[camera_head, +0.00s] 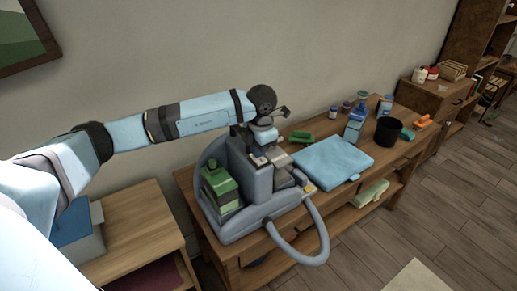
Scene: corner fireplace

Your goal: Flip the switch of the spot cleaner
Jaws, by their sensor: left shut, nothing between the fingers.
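The spot cleaner (262,186) is a grey machine with a green tank at its left side and a curved grey hose looping over the front. It stands upright on the left end of a wooden table. My left arm reaches in from the left, and its wrist bends down above the machine. My left gripper (266,146) is shut and empty, pointing down at the top of the spot cleaner. I cannot tell whether it touches it. I cannot make out the switch clearly; the gripper may hide it. My right gripper is not in view.
A lower wooden table (140,215) with a blue box stands at left. Wooden floor (440,190) is open at right.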

